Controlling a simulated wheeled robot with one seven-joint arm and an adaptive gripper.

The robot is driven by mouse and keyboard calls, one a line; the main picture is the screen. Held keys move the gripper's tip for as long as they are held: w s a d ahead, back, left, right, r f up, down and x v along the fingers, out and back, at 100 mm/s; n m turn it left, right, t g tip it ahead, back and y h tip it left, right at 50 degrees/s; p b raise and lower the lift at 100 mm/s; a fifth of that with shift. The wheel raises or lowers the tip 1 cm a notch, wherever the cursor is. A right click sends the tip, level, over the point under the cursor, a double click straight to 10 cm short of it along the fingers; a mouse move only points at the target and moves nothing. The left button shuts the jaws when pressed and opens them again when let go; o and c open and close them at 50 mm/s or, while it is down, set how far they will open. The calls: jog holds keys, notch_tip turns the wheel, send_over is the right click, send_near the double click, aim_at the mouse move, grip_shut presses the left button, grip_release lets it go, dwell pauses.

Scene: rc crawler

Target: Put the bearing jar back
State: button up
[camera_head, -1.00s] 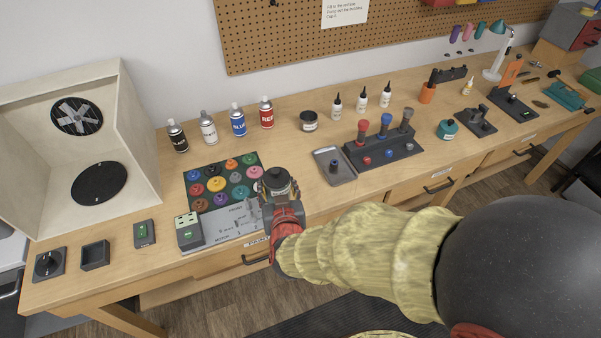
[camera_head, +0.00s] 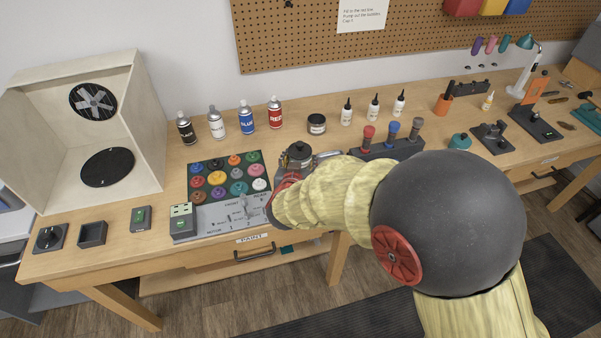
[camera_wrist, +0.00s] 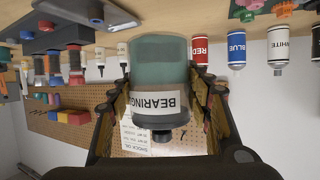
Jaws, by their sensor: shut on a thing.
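The bearing jar (camera_wrist: 160,62) fills the middle of the wrist view, upside down in that picture, with a white label reading "BEARING", a greenish clear body and a dark lid with a knob. My gripper (camera_wrist: 163,85) is shut on it, one finger on each side. In the head view the dark-lidded jar (camera_head: 300,152) is upright in my gripper (camera_head: 294,164), right of the coloured paint pots. Whether its base touches the bench is hidden by my gripper and arm.
A dark-lidded jar (camera_head: 316,125) stands behind, with spray cans (camera_head: 246,120) to its left and white bottles (camera_head: 373,110) to its right. The paint-pot mat (camera_head: 198,170) lies left of my gripper. A grey tray and the plunger rack (camera_head: 385,150) are partly behind my arm.

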jog(key=w+f+b, duration=0.1)
jog(key=w+f, duration=0.3)
jog(key=f, duration=0.1)
jog(key=shift+w+d+f+b, duration=0.1)
jog(key=shift+w+f+b, duration=0.1)
jog(key=shift+b, duration=0.2)
jog(key=shift+w+f+b, duration=0.2)
jog(key=shift+f+b, duration=0.7)
jog(key=shift+f, duration=0.8)
jog(key=shift+f, duration=0.15)
jog(key=o, duration=1.3)
jog(key=shift+o, duration=0.3)
